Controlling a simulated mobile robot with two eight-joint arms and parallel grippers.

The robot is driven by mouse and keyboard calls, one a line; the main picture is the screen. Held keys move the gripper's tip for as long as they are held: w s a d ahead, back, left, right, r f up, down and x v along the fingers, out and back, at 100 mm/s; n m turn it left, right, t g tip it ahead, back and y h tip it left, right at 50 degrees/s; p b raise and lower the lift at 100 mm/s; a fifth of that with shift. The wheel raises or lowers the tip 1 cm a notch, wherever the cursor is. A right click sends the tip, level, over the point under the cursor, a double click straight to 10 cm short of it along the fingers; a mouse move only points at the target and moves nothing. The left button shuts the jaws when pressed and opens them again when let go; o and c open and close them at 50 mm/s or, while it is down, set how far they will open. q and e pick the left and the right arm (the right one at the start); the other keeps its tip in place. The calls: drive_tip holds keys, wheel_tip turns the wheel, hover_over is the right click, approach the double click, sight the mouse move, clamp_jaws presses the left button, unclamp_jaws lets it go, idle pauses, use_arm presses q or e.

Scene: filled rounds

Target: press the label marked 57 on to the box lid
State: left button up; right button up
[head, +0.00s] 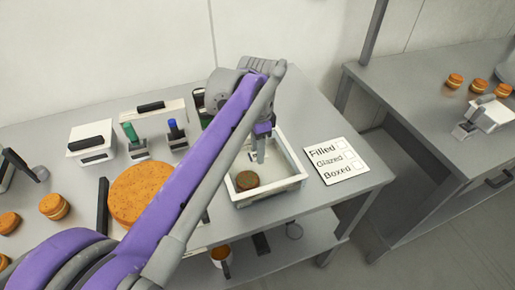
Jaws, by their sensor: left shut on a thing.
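My left gripper (260,154) points down over the white open-topped box (292,188) near the right end of the table. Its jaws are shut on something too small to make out. A dark brown round (247,180) lies in the box, to the lower left of the fingertips. I cannot read a 57 anywhere, and no label can be told apart. No separate box lid can be made out for sure; a white box with a black handle on top (90,143) stands at the back left. My right gripper is not in view.
A card reading Filled, Glazed, Boxed (337,162) lies right of the open box. A large orange round (138,192) is partly behind my left arm. Green-topped (130,132) and blue-topped (173,127) tools stand behind. A second table (425,110) is right, across a gap.

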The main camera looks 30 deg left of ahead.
use_arm(q)
drive_tip(key=shift+f, duration=0.2)
drive_tip(key=o, duration=1.3)
drive_tip(key=shift+r+p, duration=2.7)
drive_tip(key=shift+r, duration=0.85)
drive_tip(key=shift+c, duration=0.2)
